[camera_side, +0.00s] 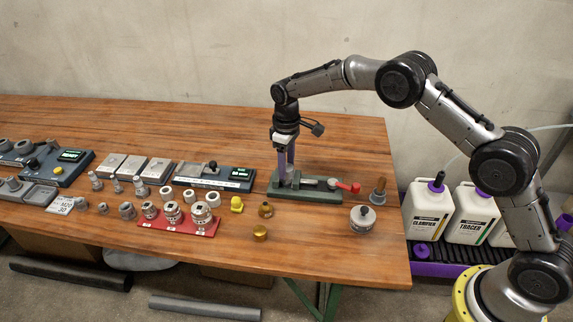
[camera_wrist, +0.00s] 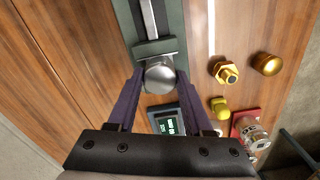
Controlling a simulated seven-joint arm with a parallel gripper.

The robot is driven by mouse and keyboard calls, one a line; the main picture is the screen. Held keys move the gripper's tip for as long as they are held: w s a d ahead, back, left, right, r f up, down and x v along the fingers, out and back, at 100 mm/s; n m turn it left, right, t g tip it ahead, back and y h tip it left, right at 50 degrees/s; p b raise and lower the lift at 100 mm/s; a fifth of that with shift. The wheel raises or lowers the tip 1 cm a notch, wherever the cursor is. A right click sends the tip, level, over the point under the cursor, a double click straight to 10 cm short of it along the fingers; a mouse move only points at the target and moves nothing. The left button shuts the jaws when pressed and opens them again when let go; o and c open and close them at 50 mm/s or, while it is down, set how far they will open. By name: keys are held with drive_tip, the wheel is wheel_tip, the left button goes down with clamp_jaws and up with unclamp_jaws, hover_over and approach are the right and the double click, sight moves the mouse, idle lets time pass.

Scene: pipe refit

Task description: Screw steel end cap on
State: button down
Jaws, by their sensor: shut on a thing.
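My gripper (camera_wrist: 160,80) has its two purple fingers closed on the steel end cap (camera_wrist: 161,73), a round shiny piece. The cap is at the near end of the green vise (camera_wrist: 174,18) in the wrist view, against or just beside a jaw. A steel pipe (camera_wrist: 149,17) lies along the vise, in line with the cap. Whether the cap's thread meets the pipe is hidden. In the side view my gripper (camera_side: 287,165) points down at the left end of the vise (camera_side: 302,194), and the cap is mostly hidden by the fingers. The vise's red handle (camera_side: 349,187) points right.
A brass cap (camera_side: 260,232), brass fitting (camera_side: 265,210) and yellow plug (camera_side: 237,204) stand in front of the vise. A red tray of fittings (camera_side: 203,228) and a dark display unit (camera_side: 222,178) lie left. A round grey piece (camera_side: 362,219) stands right. Bare wood lies behind.

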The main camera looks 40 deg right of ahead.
drive_tip(key=m, duration=0.4)
drive_tip(key=shift+m, duration=1)
drive_tip(key=m, duration=0.6)
